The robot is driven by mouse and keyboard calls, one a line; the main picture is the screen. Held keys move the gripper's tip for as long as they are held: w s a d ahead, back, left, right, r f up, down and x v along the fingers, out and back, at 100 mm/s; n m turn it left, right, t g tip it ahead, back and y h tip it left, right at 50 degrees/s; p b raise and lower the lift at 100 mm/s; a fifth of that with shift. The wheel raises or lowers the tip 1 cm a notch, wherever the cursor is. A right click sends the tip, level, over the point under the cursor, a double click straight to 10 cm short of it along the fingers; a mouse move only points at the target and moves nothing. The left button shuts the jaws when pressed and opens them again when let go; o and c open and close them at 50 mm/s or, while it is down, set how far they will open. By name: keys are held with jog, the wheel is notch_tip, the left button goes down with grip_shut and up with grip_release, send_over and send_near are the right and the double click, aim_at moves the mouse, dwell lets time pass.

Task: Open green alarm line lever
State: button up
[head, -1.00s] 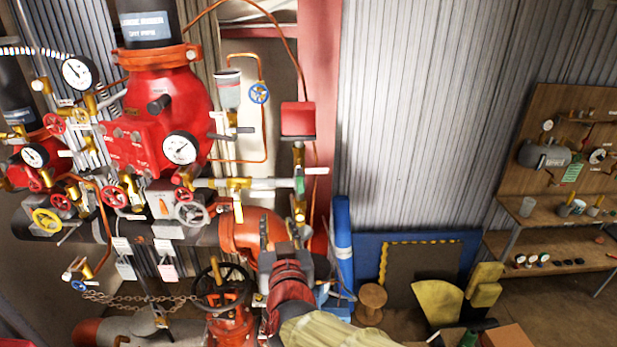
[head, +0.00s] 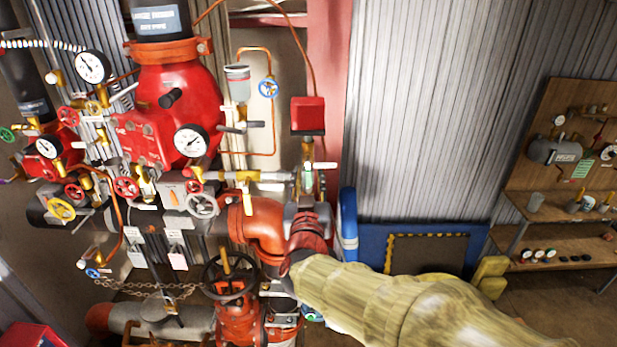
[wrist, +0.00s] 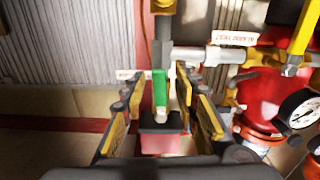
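The green alarm line lever (wrist: 160,88) is a small upright green handle on the alarm line pipe, seen in the wrist view between my two fingers. In the head view the lever (head: 307,181) shows only as a small green patch just above my gripper (head: 307,200). In the wrist view my gripper (wrist: 157,84) is open, with one finger on each side of the lever. Gaps show between the fingers and the lever, and I see no clear contact. A white tag (wrist: 130,74) sits just left of the lever in the wrist view.
A red box (head: 308,115) is above the lever in the head view. A silver horizontal pipe (head: 258,176) joins from the left, near a large red valve body (head: 185,90) with gauges and handwheels. A corrugated wall (head: 430,110) stands behind. A workbench (head: 555,240) is at right.

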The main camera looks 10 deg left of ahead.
jog(key=shift+c, duration=1.4)
grip_shut()
